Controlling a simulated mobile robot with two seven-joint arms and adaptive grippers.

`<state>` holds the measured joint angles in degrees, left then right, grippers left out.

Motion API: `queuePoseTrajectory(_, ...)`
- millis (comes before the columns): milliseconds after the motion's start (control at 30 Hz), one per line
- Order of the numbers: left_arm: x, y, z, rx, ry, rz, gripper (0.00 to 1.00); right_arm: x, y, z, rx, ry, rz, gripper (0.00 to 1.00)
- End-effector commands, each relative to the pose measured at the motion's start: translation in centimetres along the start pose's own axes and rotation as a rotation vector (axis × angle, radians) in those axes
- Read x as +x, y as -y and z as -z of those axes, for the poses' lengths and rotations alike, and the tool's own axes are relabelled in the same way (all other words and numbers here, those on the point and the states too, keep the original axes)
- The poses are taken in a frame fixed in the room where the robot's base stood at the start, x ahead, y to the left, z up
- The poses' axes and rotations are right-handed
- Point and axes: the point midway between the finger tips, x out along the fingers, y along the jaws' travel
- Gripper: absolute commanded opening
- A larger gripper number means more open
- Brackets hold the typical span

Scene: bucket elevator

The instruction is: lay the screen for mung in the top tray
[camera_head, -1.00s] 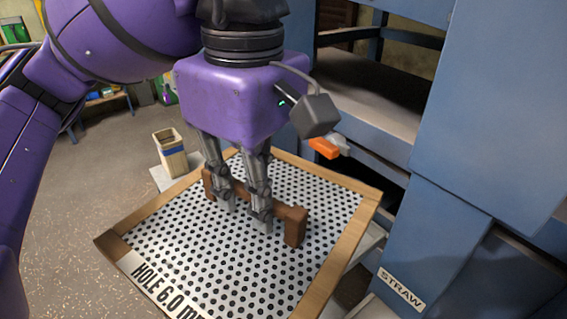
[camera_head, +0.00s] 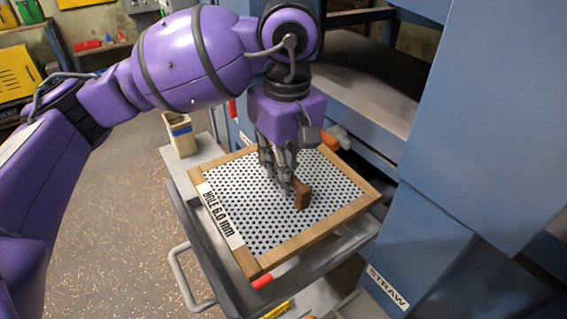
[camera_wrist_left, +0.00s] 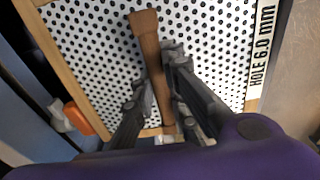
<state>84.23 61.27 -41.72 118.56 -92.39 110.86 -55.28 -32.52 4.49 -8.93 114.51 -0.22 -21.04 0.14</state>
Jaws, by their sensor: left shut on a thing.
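A perforated metal screen (camera_head: 262,231) in a wooden frame carries a label reading HOLE 6.0 mm and a brown wooden handle (camera_head: 302,194). My left gripper (camera_head: 284,180) is shut on that handle from above. The left wrist view shows the handle (camera_wrist_left: 150,55) between the two fingers (camera_wrist_left: 160,95). The screen is over a grey metal cart and looks roughly level. I cannot tell whether it rests on the cart or hangs just above it. The blue machine has a dark tray opening (camera_head: 375,85) behind the screen. My right gripper is out of view.
An orange-handled part (camera_head: 335,139) sticks out at the machine. The blue STRAW panel (camera_head: 388,286) stands close at the right. Open floor lies left.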

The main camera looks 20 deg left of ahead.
Motion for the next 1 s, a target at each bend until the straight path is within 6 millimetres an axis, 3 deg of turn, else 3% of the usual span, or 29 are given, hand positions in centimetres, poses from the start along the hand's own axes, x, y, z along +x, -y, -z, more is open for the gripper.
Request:
queuePoseTrajectory(367, 2.0, -0.1, 0.1, 0.002, 0.002, 0.001, 0.00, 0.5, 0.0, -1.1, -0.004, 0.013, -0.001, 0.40)
queuePoseTrajectory(1000, 8.0, 0.0, 0.0, 0.002, 0.002, 0.002, 0.00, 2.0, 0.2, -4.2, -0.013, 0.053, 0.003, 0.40)
